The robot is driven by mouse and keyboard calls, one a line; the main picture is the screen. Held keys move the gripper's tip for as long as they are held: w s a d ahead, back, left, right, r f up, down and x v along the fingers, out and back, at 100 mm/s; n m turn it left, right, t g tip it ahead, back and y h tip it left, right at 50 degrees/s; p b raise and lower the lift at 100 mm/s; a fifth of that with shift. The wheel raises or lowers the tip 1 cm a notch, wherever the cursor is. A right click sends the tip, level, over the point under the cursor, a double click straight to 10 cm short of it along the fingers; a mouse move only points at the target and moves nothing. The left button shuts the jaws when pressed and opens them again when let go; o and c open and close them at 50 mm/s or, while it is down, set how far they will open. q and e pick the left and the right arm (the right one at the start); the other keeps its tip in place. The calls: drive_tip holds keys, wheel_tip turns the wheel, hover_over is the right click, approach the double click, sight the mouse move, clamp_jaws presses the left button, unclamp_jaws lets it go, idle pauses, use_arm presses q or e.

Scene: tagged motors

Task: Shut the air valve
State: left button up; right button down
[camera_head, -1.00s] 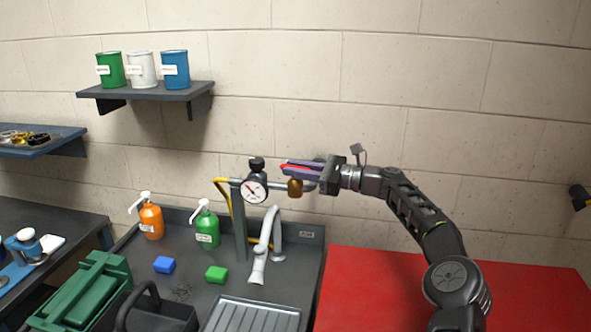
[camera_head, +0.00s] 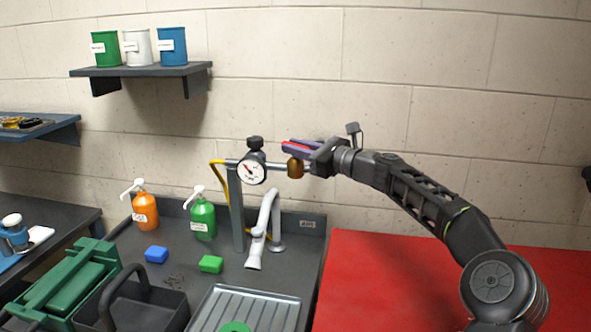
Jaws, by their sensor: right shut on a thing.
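The air valve assembly is on a metal pipe atop a grey post (camera_head: 236,210), with a round white-faced gauge (camera_head: 252,168), a black knob (camera_head: 255,142) above it and a brass-coloured part (camera_head: 295,168) to its right. My right gripper (camera_head: 293,147) reaches in from the right, just above the brass part. It is shut on a red lever (camera_head: 297,147), which shows as a thin strip between its purplish fingers. The lever points roughly along the pipe; its base is hidden by the gripper. My left gripper is not in view.
A grey bench holds an orange bottle (camera_head: 145,213), a green bottle (camera_head: 203,217), a blue block (camera_head: 156,255), a green block (camera_head: 211,264), a curved tap (camera_head: 265,225) and a black caddy (camera_head: 150,308). A red surface (camera_head: 390,285) to the right is clear.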

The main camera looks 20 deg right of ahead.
drive_tip(key=m+h+b, duration=0.1)
drive_tip(key=h+b, duration=0.1)
drive_tip(key=m+t+h+b, duration=0.1)
drive_tip(key=h+b, duration=0.1)
drive_tip(key=shift+a+f+m+t, duration=0.15)
drive_tip(key=shift+f+m+t, duration=0.15)
drive_tip(key=shift+f+m, duration=0.1)
drive_tip(key=shift+r+m+h+b, duration=0.15)
drive_tip(key=shift+m+h+b, duration=0.25)
drive_tip(key=shift+h+b, duration=0.25)
drive_tip(key=m+h, duration=0.1)
drive_tip(key=h, duration=0.1)
drive_tip(key=m+h+b, duration=0.1)
drive_tip(key=h, duration=0.1)
drive_tip(key=shift+a+r+m, duration=0.15)
drive_tip(key=shift+r+m, duration=0.1)
drive_tip(key=shift+m, duration=0.05)
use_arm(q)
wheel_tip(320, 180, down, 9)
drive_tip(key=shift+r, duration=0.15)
use_arm(e)
drive_tip(key=shift+d+m+g+h, duration=0.15)
drive_tip(key=shift+m+g+h, duration=0.1)
drive_tip(key=shift+m+h, duration=0.95)
drive_tip(key=shift+d+m+g+h, duration=0.1)
drive_tip(key=shift+m+g+h, duration=0.35)
drive_tip(key=shift+h, duration=1.2)
drive_tip(key=shift+r+m, duration=0.1)
drive_tip(key=shift+m, duration=0.15)
